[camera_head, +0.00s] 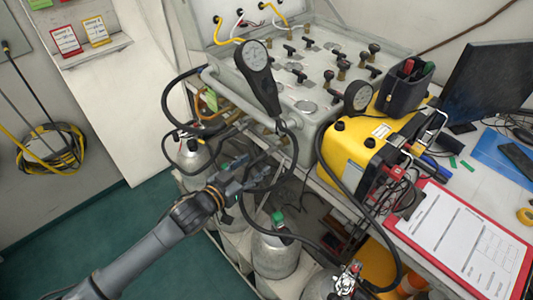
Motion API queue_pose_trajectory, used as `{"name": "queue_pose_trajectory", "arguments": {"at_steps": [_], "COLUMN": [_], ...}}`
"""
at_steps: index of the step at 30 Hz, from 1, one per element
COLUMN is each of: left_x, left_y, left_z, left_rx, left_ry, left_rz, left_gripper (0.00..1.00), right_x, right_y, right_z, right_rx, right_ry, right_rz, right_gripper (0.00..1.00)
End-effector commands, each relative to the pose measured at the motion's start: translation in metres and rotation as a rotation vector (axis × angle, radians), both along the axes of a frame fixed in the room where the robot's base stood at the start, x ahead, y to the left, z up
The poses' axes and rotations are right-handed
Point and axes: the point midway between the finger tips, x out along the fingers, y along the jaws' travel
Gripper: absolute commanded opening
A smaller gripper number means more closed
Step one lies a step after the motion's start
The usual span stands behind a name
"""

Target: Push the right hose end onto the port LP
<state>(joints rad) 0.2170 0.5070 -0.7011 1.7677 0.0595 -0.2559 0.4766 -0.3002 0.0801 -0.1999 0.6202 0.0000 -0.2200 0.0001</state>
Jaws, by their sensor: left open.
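The air panel (318,68) is a grey box with several black-handled valves and small fittings on its sloped top. Port labels are too small to read, so I cannot tell which is LP. Black hoses hang in front of the panel; one hose (289,160) runs down below the left round gauge (254,56). Another hose (366,210) curves past the yellow case toward the lower cylinder. I cannot tell which is the right hose end. My left gripper (246,174) is open in front of the shelf, near the hoses, with no clear hold on anything. My right gripper is out of view.
Grey cylinders (275,255) stand under the bench. A yellow case (353,158) and a second round gauge (358,97) are right of the panel. A red clipboard (462,240), black bin (405,88) and monitor (488,82) fill the right side. Green floor (108,235) is clear at left.

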Motion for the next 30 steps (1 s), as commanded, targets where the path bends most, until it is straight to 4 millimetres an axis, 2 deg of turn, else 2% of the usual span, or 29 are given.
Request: {"name": "queue_pose_trajectory", "arguments": {"at_steps": [6,12,18,26,28,30], "left_x": [0.037,0.060,0.070,0.070,0.070,0.070], "left_y": [-0.025,-0.040,-0.047,-0.047,-0.047,-0.047], "left_z": [-0.007,-0.014,-0.017,-0.017,-0.017,-0.017], "left_rx": [-0.001,0.000,0.001,0.001,0.001,0.001], "left_ry": [-0.001,-0.001,-0.001,-0.001,-0.001,-0.001], "left_rz": [0.000,0.001,0.000,0.000,0.000,0.000], "left_gripper": [0.58,0.58,0.58,0.58,0.48,0.34], "right_x": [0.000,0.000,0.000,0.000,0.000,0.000], "right_y": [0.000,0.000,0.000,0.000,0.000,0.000], "right_z": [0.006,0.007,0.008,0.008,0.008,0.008], "right_rx": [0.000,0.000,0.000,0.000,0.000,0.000], "right_ry": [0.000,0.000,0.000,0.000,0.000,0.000], "right_rz": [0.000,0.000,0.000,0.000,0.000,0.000], "right_gripper": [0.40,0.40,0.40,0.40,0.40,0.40]}}
